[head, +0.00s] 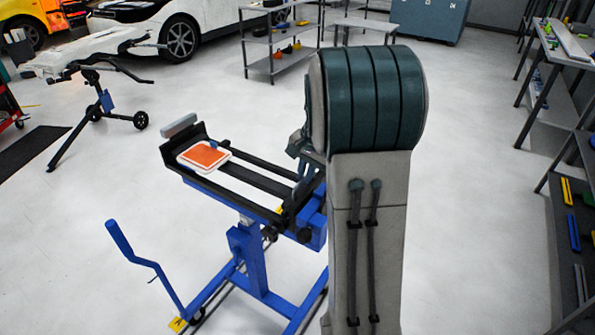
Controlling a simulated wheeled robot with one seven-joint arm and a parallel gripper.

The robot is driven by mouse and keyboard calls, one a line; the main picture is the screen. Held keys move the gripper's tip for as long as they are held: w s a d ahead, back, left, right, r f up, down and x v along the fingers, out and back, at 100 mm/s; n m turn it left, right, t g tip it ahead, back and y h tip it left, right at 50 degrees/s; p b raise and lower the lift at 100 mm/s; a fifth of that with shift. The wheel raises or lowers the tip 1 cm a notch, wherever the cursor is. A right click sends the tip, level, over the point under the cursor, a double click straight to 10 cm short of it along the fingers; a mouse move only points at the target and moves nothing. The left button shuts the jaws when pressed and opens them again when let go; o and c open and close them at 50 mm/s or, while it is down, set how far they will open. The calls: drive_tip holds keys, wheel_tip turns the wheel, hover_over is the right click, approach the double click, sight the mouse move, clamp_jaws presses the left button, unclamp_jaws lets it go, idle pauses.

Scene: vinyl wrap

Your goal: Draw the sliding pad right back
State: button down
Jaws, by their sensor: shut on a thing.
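A blue work stand (262,262) carries a black bed with two long rails. A black upright piece, which I take for the sliding pad (289,206), sits at the bed's right end, partly hidden by my arm. A grey padded bar (180,125) stands at the opposite, left end. My gripper (305,178) reaches down behind my arm to the right end of the bed and is shut at the sliding pad. Its fingertips and the exact grip are hidden.
An orange and white panel (204,156) lies on the bed's left part. A blue crank lever (145,262) sticks out at front left. A tripod stand (100,108) and shelves (280,50) stand behind. A rack (580,190) lines the right. Open floor lies between.

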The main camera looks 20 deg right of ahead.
drive_tip(key=shift+s+d, duration=0.15)
drive_tip(key=c, duration=1.5)
unclamp_jaws()
drive_tip(key=shift+s+d, duration=0.1)
drive_tip(key=r, duration=0.4)
drive_tip(key=s+d+r, duration=0.1)
drive_tip(key=r, duration=0.4)
drive_tip(key=s+r, duration=0.1)
drive_tip(key=r, duration=0.3)
drive_tip(key=shift+d+r, duration=0.15)
drive_tip(key=shift+r, duration=0.15)
